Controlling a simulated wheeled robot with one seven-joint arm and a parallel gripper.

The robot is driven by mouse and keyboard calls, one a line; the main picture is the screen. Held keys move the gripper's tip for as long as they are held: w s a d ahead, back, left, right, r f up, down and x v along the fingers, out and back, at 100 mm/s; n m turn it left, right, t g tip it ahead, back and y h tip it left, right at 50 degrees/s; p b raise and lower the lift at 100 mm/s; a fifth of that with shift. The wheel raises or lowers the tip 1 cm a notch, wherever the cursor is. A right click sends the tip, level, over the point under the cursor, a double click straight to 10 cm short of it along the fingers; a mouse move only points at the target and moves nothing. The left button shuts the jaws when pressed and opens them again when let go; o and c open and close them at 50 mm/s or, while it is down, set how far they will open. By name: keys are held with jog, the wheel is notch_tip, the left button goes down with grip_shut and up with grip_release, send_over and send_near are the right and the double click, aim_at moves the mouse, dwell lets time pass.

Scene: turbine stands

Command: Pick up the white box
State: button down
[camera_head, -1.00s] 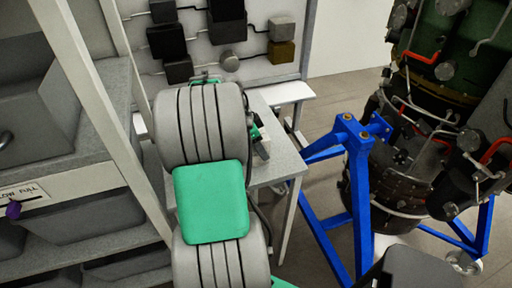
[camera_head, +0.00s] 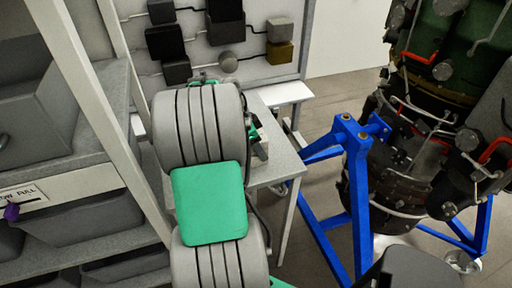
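I cannot make out a clearly white box. The palest box-like thing is a light grey block (camera_head: 280,31) at the upper right of the wall panel, above a dark yellow block (camera_head: 279,52). My grey and green arm fills the middle of the view and reaches over the grey table (camera_head: 277,168). Small green and dark parts show at the arm's right edge above the table. I cannot tell if they belong to my gripper. No fingertips show, and the arm hides part of the table top.
The panel (camera_head: 255,72) behind the table carries several black blocks (camera_head: 165,42) and a round grey piece (camera_head: 228,61). A shelf rack with grey bins (camera_head: 93,213) stands at left. A blue stand (camera_head: 358,190) with a turbine (camera_head: 400,150) stands at right. Some floor shows between table and stand.

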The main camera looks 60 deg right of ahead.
jog(key=shift+r, duration=0.45)
jog(key=a+r, duration=0.1)
jog(key=r, duration=0.1)
jog(key=w+a+r+b, duration=0.1)
jog(key=a+r, duration=0.1)
jog(key=r, duration=0.1)
jog(key=a+r, duration=0.1)
jog(key=r, duration=0.1)
jog(key=shift+w+a+r, duration=0.2)
jog(key=shift+w+r, duration=0.1)
jog(key=w+a+r, duration=0.2)
jog(key=a+r, duration=0.2)
jog(key=a, duration=0.5)
jog(key=shift+w+r+b, duration=0.15)
jog(key=shift+r+b, duration=0.1)
jog(key=shift+b, duration=0.05)
jog(key=c, duration=0.8)
grip_release()
grip_shut()
